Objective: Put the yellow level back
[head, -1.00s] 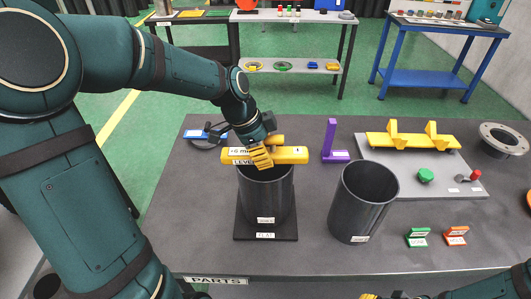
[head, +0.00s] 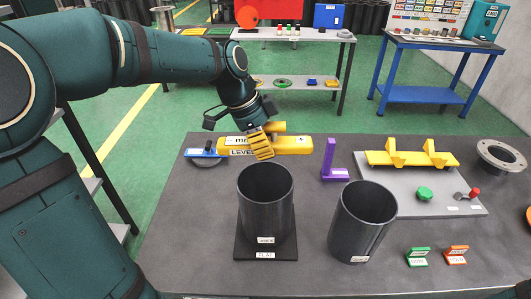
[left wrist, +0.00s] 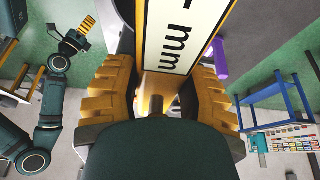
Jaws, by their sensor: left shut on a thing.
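The yellow level (head: 293,146) is a bar with a white label reading "LEVEL". My left gripper (head: 261,146) is shut on its middle, with yellow ribbed fingers. In the head view the level lies across and just beyond the open top of the left dark cylinder (head: 266,215), apart from its rim. In the left wrist view the level's labelled face (left wrist: 183,40) shows between the fingers (left wrist: 158,100). My right gripper (left wrist: 78,38) shows small in the left wrist view, its jaw state unclear.
The left cylinder stands on a black plate labelled "FLAT" (head: 265,254). A second cylinder (head: 362,222) stands to its right. Behind are a purple angle piece (head: 331,165), a grey plate (head: 430,197) with yellow V-supports (head: 412,159), a flanged ring (head: 501,156) and a blue-handled item (head: 204,153).

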